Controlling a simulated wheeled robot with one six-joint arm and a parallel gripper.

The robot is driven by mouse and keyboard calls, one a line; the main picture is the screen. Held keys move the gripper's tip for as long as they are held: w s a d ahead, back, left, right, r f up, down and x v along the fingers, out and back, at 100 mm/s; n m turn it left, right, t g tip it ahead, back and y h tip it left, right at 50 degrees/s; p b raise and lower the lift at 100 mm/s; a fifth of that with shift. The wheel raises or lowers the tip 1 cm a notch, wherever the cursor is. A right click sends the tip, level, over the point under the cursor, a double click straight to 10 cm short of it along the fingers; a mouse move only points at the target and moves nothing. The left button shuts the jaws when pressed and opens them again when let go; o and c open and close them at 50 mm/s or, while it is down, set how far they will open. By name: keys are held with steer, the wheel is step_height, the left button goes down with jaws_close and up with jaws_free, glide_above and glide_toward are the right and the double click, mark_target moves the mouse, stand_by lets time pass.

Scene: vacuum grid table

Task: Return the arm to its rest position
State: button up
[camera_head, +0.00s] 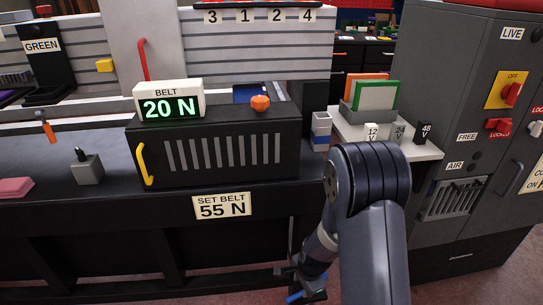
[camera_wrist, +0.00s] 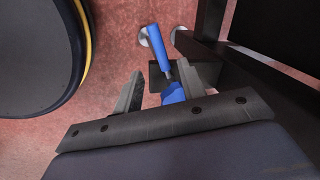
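My arm reaches down in front of the bench in the head view, with my gripper (camera_head: 300,284) low near the floor, below the bench top. In the wrist view my gripper (camera_wrist: 163,76) has its two fingers spread apart. A blue rod-like thing (camera_wrist: 155,44) shows between and beyond the fingers, with more blue nearer the palm. Gaps show between the blue and the fingers, so it does not look gripped. What the blue thing is, and its exact depth, I cannot tell.
The bench (camera_head: 245,182) with the belt box (camera_head: 215,150) stands left of my arm; its display reads 20 N. A white shelf (camera_head: 418,150) with small blocks and a grey cabinet (camera_head: 447,100) are close on the right. A dark frame (camera_wrist: 260,55) runs right of the fingers; reddish floor lies below.

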mark_target(297, 295)
steer(key=f+b, duration=0.1)
steer(key=f, duration=0.2)
steer(key=w+f+b, duration=0.1)
steer(key=f, duration=0.2)
steer(key=f+b, duration=0.2)
steer(key=shift+w+a+f, duration=0.2)
steer(key=shift+a+f, duration=0.15)
steer(key=shift+f, duration=0.05)
steer(key=shift+s+d+r+n+b, duration=0.4)
steer(key=shift+n+b, duration=0.5)
steer(key=shift+b, duration=0.4)
steer(key=shift+s, duration=0.15)
